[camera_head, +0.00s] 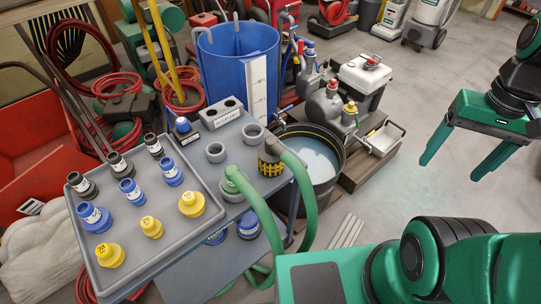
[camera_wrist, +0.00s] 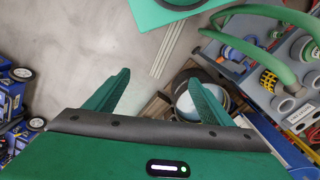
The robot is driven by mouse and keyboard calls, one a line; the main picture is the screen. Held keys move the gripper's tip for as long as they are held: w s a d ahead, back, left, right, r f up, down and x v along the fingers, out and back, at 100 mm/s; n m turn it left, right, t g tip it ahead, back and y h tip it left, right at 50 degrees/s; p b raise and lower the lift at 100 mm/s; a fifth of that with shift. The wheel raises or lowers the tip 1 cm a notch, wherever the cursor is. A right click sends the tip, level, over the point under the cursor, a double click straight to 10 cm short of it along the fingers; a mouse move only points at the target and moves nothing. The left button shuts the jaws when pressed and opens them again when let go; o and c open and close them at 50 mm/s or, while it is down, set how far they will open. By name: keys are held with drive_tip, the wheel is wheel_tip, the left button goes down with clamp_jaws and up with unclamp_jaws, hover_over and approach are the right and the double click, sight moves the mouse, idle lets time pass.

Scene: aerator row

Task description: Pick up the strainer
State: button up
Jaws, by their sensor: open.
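A black and yellow cylinder with a mesh-like pattern (camera_head: 270,160) stands on the grey bench near the green hose; it may be the strainer, but I cannot be sure. It also shows in the wrist view (camera_wrist: 268,81), at the right. My gripper (camera_head: 450,171) is open and empty, high over the floor at the right in the head view, well apart from the bench. In the wrist view its fingers (camera_wrist: 158,78) are spread, with nothing between them.
A grey tray (camera_head: 141,269) holds black, blue and yellow fittings. Grey rings and a green hose (camera_head: 305,190) are near the cylinder. A blue tank (camera_head: 222,70) stands behind, and a dark tub of water (camera_head: 316,159) beside the bench. Floor at the right is clear.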

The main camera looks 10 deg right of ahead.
drive_tip(key=w+a+n, duration=0.2)
drive_tip(key=w, duration=0.1)
drive_tip(key=w+a+n, duration=0.2)
drive_tip(key=w, duration=0.2)
drive_tip(key=w+a+n, duration=0.2)
drive_tip(key=w, duration=0.2)
drive_tip(key=shift+a+f+n, duration=0.15)
drive_tip(key=shift+n, duration=0.25)
drive_tip(key=n, duration=1.4)
approach(270, 139)
drive_tip(key=f, duration=0.2)
drive_tip(key=d+f, duration=0.1)
drive_tip(key=f, duration=0.2)
drive_tip(key=shift+w+d+f, duration=0.1)
drive_tip(key=shift+w+f, duration=0.05)
drive_tip(key=shift+w, duration=0.05)
drive_tip(key=f, duration=0.2)
drive_tip(key=a+f, duration=0.1)
drive_tip(key=f, duration=0.2)
drive_tip(key=shift+s+a, duration=0.1)
drive_tip(key=shift+s+f, duration=0.1)
drive_tip(key=shift+f, duration=2.95)
drive_tip(key=c, duration=1.4)
